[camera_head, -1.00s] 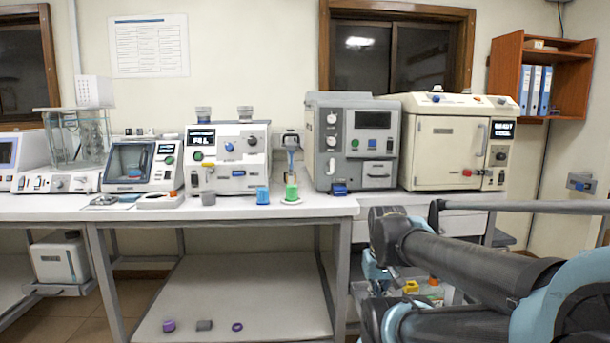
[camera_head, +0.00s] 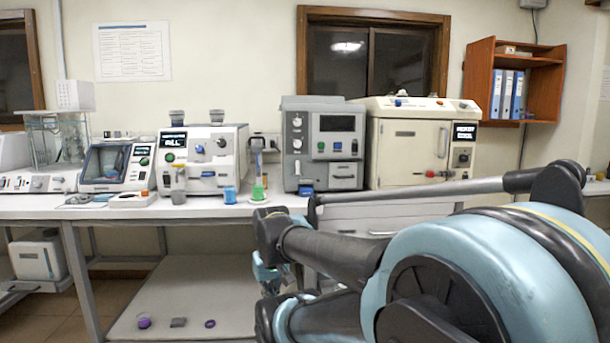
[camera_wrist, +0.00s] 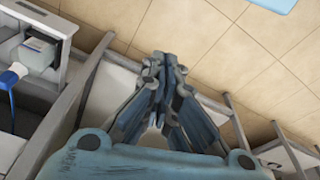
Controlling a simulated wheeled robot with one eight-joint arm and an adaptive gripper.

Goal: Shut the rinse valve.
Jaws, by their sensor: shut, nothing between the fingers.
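No part is clearly marked as the rinse valve. The white machine (camera_head: 202,160) with a lit display on the bench carries a blue knob (camera_head: 199,149) and a dark knob (camera_head: 222,143); I cannot tell whether either is the valve or how it is turned. My gripper (camera_wrist: 165,75) is shut and empty in the wrist view, above the tiled floor and grey frame bars. In the head view, my arm reaches across the lower right, below and in front of the bench, well apart from the white machine. The fingertips are not clear there.
A blue cup (camera_head: 230,195) and a green container (camera_head: 258,190) stand near the bench's front edge. A grey machine (camera_head: 323,145) and a cream oven (camera_head: 422,140) stand to the right. An open drawer (camera_wrist: 62,25) is at left in the wrist view. The lower shelf (camera_head: 175,300) is mostly clear.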

